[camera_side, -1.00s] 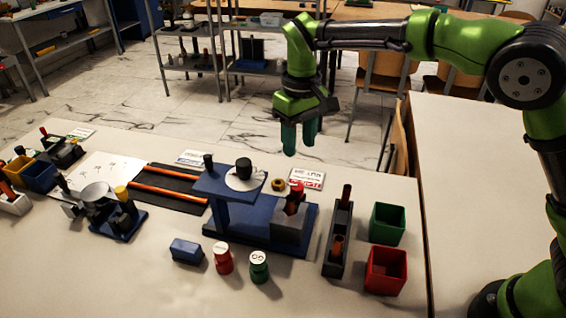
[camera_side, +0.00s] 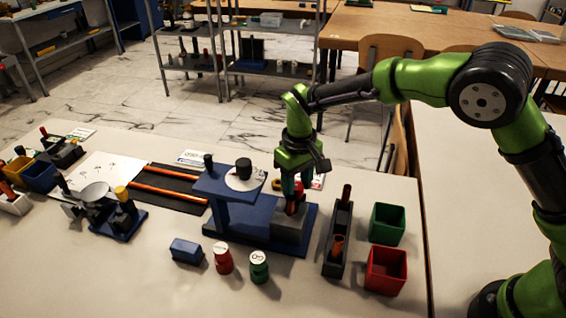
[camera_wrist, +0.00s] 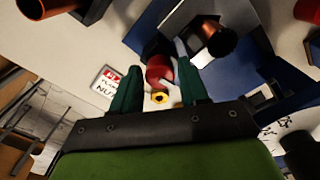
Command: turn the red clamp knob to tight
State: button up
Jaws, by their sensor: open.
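The red clamp knob (camera_wrist: 158,70) shows in the wrist view beside a grey block, between my two dark green fingers. In the side view it is mostly hidden behind my fingers. My gripper (camera_side: 293,188) points down over the grey block (camera_side: 290,228) on the blue base. Its fingers are open, one on each side of the knob in the wrist view (camera_wrist: 160,68). I cannot tell whether either finger touches it. A copper-coloured cylinder (camera_wrist: 218,38) stands at the grey block, close to the right finger.
A blue raised stand (camera_side: 215,185) with a black cup on a white disc is left of my gripper. A brass ring (camera_wrist: 160,97) lies close by. A black rack (camera_side: 337,240), a green bin (camera_side: 387,224) and a red bin (camera_side: 386,270) stand to the right.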

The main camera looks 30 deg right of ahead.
aim_at(297, 186)
jog(key=c, duration=0.8)
jog(key=shift+o, duration=0.2)
jog(key=shift+m, duration=1)
jog(key=o, duration=0.8)
jog(key=shift+c, duration=0.2)
notch_tip(297, 186, up, 17)
